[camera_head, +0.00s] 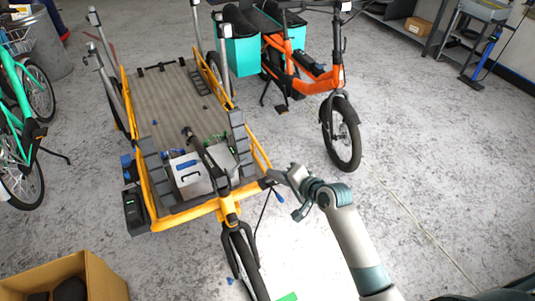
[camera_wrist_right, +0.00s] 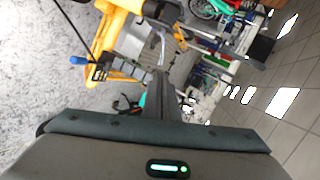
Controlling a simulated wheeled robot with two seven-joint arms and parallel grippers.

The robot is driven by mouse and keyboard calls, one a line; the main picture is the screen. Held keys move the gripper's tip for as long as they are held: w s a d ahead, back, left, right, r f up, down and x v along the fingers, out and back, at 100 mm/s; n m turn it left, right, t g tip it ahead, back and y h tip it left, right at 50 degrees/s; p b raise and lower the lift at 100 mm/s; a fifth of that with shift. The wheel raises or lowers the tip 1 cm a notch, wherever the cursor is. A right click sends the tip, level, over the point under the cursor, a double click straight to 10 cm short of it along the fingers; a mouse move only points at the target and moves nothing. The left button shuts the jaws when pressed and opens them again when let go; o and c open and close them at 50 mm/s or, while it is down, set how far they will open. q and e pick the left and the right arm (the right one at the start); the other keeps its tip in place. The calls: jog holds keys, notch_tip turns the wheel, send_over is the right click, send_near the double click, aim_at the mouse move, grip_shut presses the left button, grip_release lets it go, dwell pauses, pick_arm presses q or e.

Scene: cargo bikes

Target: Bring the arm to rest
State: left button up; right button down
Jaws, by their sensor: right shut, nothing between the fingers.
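My right arm (camera_head: 350,235) comes in from the lower right and bends to the left at its wrist. My right gripper (camera_head: 270,182) is shut and empty, close to the front right corner of the yellow cargo bike (camera_head: 185,213). I cannot tell whether it touches the bike. In the right wrist view the gripper (camera_wrist_right: 160,92) points at the blurred yellow frame (camera_wrist_right: 110,25) and the slatted deck behind it. My left gripper is not in view.
A white-and-grey box (camera_head: 186,178) sits on the cargo deck (camera_head: 165,95). An orange bike (camera_head: 310,75) stands behind, a green bike (camera_head: 12,115) at left. A cardboard box (camera_head: 60,275) is at lower left. The floor right of my arm is mostly clear.

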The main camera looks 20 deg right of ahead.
jog(key=s+d+f+n+g+h+b, duration=0.1)
jog(key=s+d+f+n+g, duration=0.1)
jog(key=s+f, duration=0.75)
jog(key=s+d+f+n+g+h, duration=0.15)
jog(key=s+f, duration=0.25)
jog(key=f, duration=1.1)
jog(key=s+d+f+n+g+h+b, duration=0.15)
jog(key=s+f, duration=0.45)
jog(key=f, duration=0.7)
jog(key=s+d+f+n+g, duration=0.1)
jog(key=s+f, duration=0.4)
jog(key=s, duration=0.7)
jog(key=s+f+n+g+h, duration=0.1)
jog(key=s+f+n, duration=0.3)
jog(key=s, duration=0.8)
jog(key=s+d+f+n+g, duration=0.1)
jog(key=s+f+n+g, duration=0.2)
jog(key=s+f, duration=0.5)
jog(key=s, duration=0.5)
jog(key=shift+d+h, duration=0.3)
jog(key=shift+h, duration=0.1)
jog(key=shift+w, duration=0.1)
